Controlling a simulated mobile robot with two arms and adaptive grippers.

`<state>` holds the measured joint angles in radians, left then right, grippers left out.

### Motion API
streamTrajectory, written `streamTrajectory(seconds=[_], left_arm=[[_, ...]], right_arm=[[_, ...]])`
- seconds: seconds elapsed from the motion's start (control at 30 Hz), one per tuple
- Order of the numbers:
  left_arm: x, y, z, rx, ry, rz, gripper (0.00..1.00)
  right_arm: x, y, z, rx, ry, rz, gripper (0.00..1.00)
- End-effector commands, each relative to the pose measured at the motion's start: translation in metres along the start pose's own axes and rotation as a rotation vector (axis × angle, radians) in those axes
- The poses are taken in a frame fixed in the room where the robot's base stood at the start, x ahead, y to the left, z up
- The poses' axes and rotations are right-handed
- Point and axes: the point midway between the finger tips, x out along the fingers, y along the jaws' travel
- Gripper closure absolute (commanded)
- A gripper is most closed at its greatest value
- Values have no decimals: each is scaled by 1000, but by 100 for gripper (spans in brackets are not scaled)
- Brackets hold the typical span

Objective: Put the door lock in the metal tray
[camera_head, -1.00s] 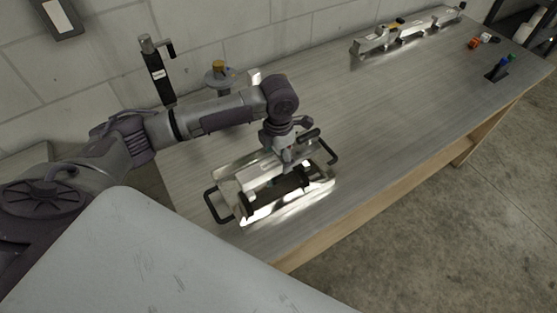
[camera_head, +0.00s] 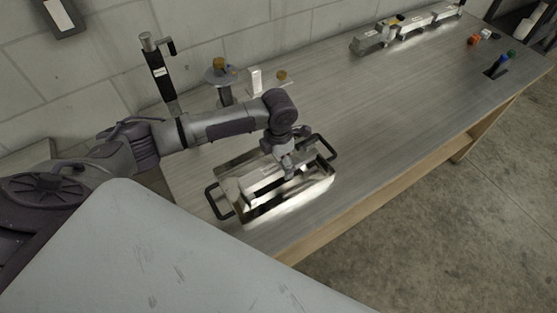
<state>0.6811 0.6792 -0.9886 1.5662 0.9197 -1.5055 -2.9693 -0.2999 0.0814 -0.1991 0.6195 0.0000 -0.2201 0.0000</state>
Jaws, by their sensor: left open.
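The metal tray (camera_head: 292,198) is a shiny, open box with a black handle at each end, on the near left part of the workbench. My left gripper (camera_head: 288,176) is open and points down over the middle of the tray, hiding part of its inside. A bright metallic piece (camera_head: 262,178) shows inside the tray, left of the fingers; it may be the door lock, but glare makes this unclear. I cannot tell whether the fingers touch it. My right gripper is not in view.
Behind the tray stand a tall black and metal post (camera_head: 157,70), a grey round stand (camera_head: 222,80) and a small white block (camera_head: 255,78). A long metal rack (camera_head: 405,30) and small coloured items lie at the far right. The bench middle (camera_head: 400,100) is clear.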

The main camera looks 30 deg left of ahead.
Motion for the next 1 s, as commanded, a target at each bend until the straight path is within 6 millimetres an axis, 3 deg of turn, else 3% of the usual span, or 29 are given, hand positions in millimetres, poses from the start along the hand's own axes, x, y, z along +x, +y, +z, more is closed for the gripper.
streamTrajectory(seconds=[0.27, 0.7, 1.0], left_arm=[[-8, 1, 1, 0, -3, 0, 0], [-94, 1, 1, 1, -5, 2, 0], [-122, 0, 0, -1, 0, -1, 0]], right_arm=[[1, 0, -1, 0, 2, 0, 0], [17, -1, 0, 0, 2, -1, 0], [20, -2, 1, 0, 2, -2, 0]])
